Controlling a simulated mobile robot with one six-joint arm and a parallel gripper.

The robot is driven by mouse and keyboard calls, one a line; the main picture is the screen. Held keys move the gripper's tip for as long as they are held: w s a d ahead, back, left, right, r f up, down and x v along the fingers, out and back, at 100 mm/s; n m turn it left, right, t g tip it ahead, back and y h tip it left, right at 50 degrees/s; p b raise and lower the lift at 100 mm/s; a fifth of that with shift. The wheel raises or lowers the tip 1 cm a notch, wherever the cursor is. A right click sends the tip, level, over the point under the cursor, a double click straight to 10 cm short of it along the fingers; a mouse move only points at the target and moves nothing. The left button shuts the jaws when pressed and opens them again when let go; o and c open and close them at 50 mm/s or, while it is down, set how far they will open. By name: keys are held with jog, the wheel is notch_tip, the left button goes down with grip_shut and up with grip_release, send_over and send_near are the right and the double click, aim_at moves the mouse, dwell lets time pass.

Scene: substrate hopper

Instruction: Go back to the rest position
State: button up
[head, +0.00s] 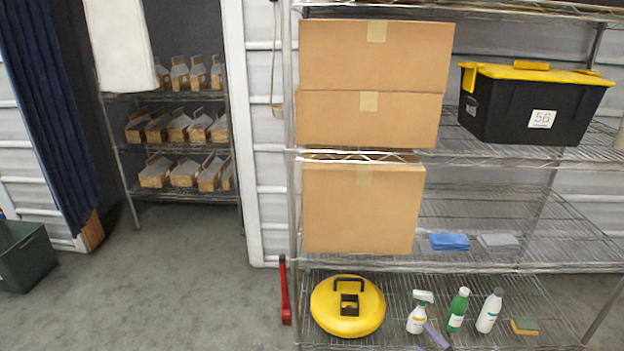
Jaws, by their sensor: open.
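My gripper and arm do not show in the head view. The task names no object. In front of me stands a wire shelf rack (560,180). It holds stacked cardboard boxes (372,55), another cardboard box (362,210) below them, and a black bin with a yellow lid (530,105) marked 56.
A yellow round case (347,306), a spray bottle (418,315), a green bottle (458,310) and a white bottle (489,311) stand low on the rack. A red tool (285,292) stands beside it. A dark green bin (25,255) sits left. Grey floor (180,290) between is clear.

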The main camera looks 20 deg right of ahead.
jog(key=w+a+r+n+g+y+p, duration=0.2)
jog(key=a+n, duration=0.1)
jog(key=a, duration=0.6)
jog(key=w+a+r+n+g+y+p, duration=0.1)
jog(key=w+a+n+y+p, duration=0.15)
jog(key=a, duration=0.65)
jog(key=w+a+r+n+g+y+p, duration=0.1)
jog(key=a+r+n+g+y, duration=0.15)
jog(key=a, duration=0.65)
jog(key=s+a+r+n+g+y+p, duration=0.1)
jog(key=s+a+n+g+p, duration=0.3)
jog(key=a, duration=0.6)
jog(key=s+a+r+n+g+y+p, duration=0.15)
jog(key=s+a+n+g, duration=0.35)
jog(key=a, duration=0.5)
jog(key=s+a+r+n+g+h+p, duration=0.1)
jog(key=s+a+n+g+h+p, duration=0.2)
jog(key=s+n, duration=0.55)
jog(key=s+a+r+n+g+h+p, duration=0.2)
jog(key=s+a+n+g, duration=0.25)
jog(key=s+n, duration=0.4)
jog(key=s+d+r+n+h, duration=0.1)
jog(key=s+d+n+h, duration=0.6)
jog(key=n, duration=1.1)
jog(key=shift+s+d+r+g+p, duration=0.3)
jog(key=shift+s+d+g+p, duration=0.25)
jog(key=shift+d, duration=1.65)
